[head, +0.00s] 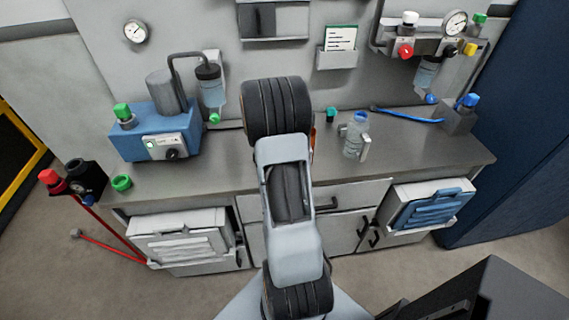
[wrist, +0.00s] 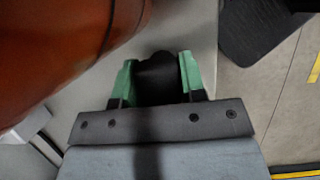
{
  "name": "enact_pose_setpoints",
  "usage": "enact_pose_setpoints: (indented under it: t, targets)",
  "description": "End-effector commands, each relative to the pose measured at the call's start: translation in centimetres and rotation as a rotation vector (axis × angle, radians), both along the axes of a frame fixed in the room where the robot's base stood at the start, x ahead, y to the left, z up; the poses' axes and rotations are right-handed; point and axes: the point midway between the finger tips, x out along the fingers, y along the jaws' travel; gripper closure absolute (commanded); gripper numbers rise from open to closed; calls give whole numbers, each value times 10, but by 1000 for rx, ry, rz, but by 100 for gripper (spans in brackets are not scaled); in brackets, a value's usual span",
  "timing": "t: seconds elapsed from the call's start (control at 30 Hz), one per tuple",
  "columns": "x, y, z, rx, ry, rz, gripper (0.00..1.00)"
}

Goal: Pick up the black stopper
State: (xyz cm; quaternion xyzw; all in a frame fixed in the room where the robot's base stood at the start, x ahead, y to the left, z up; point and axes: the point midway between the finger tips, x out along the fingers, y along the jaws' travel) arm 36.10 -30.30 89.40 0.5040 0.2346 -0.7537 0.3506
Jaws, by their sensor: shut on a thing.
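In the wrist view my gripper (wrist: 157,63) has its two green fingers on either side of a black stopper (wrist: 158,80), shut on it. The stopper is dark and rounded, and its lower part is lost in shadow between the fingers. A large orange-brown rounded body (wrist: 60,45) fills the upper left, close to the fingers. I cannot tell whether the stopper touches it. In the head view my arm hides the gripper and the stopper; only a sliver of orange shows beside the arm.
On the grey bench (head: 440,150), a blue pump unit (head: 155,135) stands left and a clear jug (head: 354,135) right of my arm. A blue hose (head: 410,116) lies at the back right. A green ring (head: 121,183) sits near the left edge. The right front bench top is mostly clear.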

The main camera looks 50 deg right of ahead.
Motion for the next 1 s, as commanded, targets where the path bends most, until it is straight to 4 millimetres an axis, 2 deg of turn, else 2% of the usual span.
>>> enact_pose_setpoints:
  t: [0.27,0.43,0.73,1.0]
  targets:
    - [1,0,11,-2,-2,0,85]
    - [1,1,35,-4,-3,1,85]
    - [11,49,90,-4,-4,5,85]
    - [21,103,114,-1,-1,5,85]
